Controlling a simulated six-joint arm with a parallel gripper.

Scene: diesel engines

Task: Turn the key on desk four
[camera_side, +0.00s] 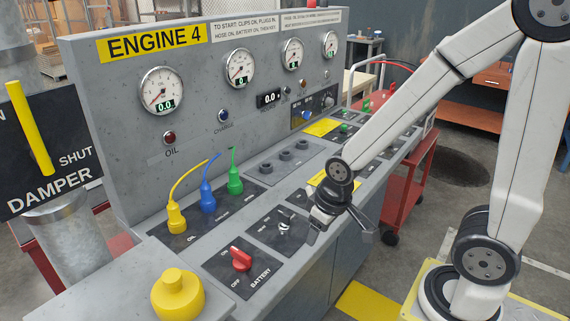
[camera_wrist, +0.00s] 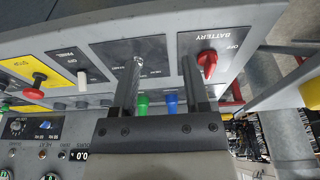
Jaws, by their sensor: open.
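The desk (camera_side: 150,110) carries a yellow "ENGINE 4" label. A small silver key switch (camera_side: 285,220) sits on a dark plate on the desk's sloped top, beside the red battery switch (camera_side: 241,259). My gripper (camera_side: 338,236) is open and empty, to the right of the key in the side view, with its fingers pointing down. In the wrist view, my two fingers (camera_wrist: 162,64) are spread apart. The key (camera_wrist: 138,62) shows at the left fingertip, partly hidden by it. The battery switch (camera_wrist: 207,62) is just beyond the right finger. I cannot tell whether a finger touches the key.
Yellow, blue and green plugs (camera_side: 208,195) with cables stand behind the key plate. A yellow mushroom-shaped button (camera_side: 178,293) is at the front left. Gauges (camera_side: 162,91) line the upright panel. A red trolley (camera_side: 408,185) stands beyond the desk.

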